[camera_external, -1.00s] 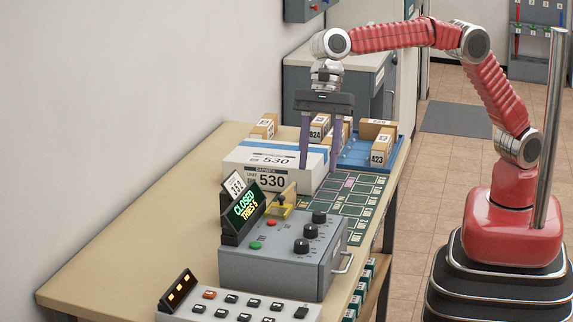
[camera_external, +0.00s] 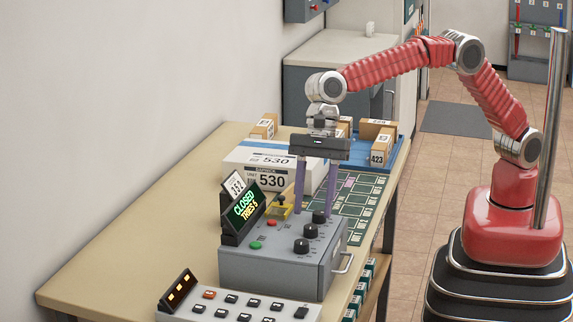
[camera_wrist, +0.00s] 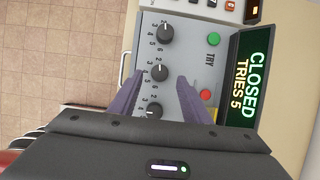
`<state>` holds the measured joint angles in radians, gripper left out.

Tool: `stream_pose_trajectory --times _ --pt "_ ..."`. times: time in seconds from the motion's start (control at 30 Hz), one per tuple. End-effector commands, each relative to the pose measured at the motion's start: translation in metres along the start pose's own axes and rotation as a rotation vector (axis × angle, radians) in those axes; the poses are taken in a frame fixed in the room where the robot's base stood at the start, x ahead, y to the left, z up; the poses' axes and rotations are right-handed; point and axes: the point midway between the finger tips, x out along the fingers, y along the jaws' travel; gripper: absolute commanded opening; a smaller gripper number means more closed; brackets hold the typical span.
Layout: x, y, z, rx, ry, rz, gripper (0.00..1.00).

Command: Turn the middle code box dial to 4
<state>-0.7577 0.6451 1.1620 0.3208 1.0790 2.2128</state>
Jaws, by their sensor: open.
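The grey code box (camera_external: 262,266) stands on the table with three black dials in a row. Its middle dial (camera_external: 310,230) also shows in the wrist view (camera_wrist: 159,72), where its pointer is too small to read surely. The dial nearest the keypad (camera_wrist: 164,33) is clear of my fingers; the far dial (camera_wrist: 154,110) is partly hidden by my gripper. My gripper (camera_external: 313,212) points down above the box, open and empty. In the wrist view its purple fingertips (camera_wrist: 160,78) appear either side of the middle dial; contact is not visible. The display (camera_external: 244,209) reads CLOSED, TRIES 5.
Green (camera_external: 256,245) and red (camera_external: 271,223) buttons sit beside the dials. A white 530 parcel (camera_external: 237,168) stands behind the box. A keypad (camera_external: 237,306) lies in front. A blue tray (camera_external: 350,161) with small boxes is at the far end. The table's left side is bare.

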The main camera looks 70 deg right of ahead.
Motion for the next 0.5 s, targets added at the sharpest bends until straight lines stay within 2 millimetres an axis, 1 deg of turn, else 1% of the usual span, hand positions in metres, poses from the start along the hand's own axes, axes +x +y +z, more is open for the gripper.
stream_pose_trajectory --times 0.03,0.1,0.2,0.33,0.5 --pt "0.009 0.001 0.000 0.000 0.001 0.002 0.43" --pt "0.019 0.001 0.000 0.000 0.001 0.002 0.43" --pt "0.029 0.001 0.000 0.000 0.000 0.001 0.43" --pt "0.038 0.000 0.000 0.000 0.000 0.000 0.43" --pt "0.039 0.000 0.000 0.000 0.000 0.000 0.43"
